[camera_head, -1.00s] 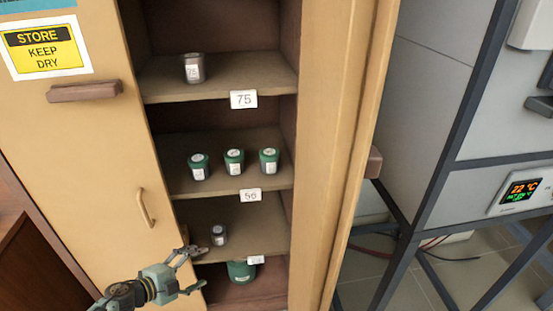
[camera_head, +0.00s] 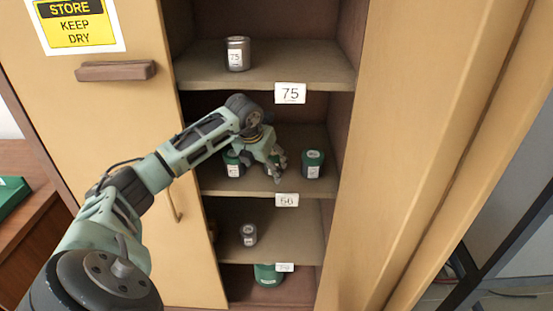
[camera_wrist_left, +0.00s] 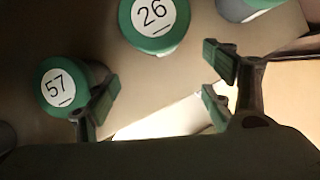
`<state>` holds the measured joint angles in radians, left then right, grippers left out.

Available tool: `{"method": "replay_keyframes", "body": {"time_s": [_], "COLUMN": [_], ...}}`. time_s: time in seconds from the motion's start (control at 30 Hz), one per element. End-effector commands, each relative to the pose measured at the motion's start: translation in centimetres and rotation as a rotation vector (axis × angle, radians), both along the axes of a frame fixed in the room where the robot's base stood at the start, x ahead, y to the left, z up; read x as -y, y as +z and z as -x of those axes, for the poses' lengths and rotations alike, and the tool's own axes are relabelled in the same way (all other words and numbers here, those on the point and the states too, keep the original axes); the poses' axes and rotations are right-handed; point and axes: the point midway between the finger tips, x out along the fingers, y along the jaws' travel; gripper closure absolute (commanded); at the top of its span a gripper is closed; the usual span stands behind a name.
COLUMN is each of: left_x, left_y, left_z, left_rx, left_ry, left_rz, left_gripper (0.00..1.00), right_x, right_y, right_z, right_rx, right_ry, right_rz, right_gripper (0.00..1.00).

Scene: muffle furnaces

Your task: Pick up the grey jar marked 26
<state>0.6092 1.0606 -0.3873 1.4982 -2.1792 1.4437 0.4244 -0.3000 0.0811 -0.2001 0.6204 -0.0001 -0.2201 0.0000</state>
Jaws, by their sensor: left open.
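The jar marked 26 (camera_wrist_left: 154,20) shows in the left wrist view as a green lid with a white round label, cut off by the top edge. Its body is mostly hidden below the lid, so I cannot confirm grey. My left gripper (camera_head: 275,172) is over the middle shelf in the head view. In the wrist view its two fingers (camera_wrist_left: 165,88) are spread wide and empty, with jar 26 apart from them, beyond the gap. The left finger overlaps the jar marked 57 (camera_wrist_left: 57,88). In the head view the gripper hides the middle of the jar row.
Another jar (camera_wrist_left: 252,5) is partly visible at the top right. The middle shelf's right jar (camera_head: 312,166) and left jar (camera_head: 233,168) flank my gripper. A grey jar (camera_head: 237,54) stands above, another (camera_head: 248,235) below. The cabinet door (camera_head: 120,110) is left of the shelves.

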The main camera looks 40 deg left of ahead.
Motion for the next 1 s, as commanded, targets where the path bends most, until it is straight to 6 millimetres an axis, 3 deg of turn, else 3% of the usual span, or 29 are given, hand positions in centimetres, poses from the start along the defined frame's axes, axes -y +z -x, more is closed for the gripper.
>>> {"method": "replay_keyframes", "body": {"time_s": [0.37, 0.67, 1.0], "left_x": [-0.7, -1.8, -2.0], "left_y": [0.0, 0.0, -1.3], "left_z": [-2.7, -6.1, -6.5], "left_rx": [0.001, 0.000, -0.002], "left_ry": [0.001, 0.000, -0.002], "left_rz": [0.003, 0.003, 0.001], "left_gripper": [0.24, 0.24, 0.24], "right_x": [0.2, 0.1, -0.3], "right_y": [0.7, 1.5, 1.9], "right_z": [0.0, 0.0, 0.1], "right_rx": [-0.001, -0.001, -0.001], "right_ry": [0.001, 0.000, -0.002], "right_rz": [0.002, 0.002, -0.004], "right_gripper": [0.60, 0.60, 0.60]}}
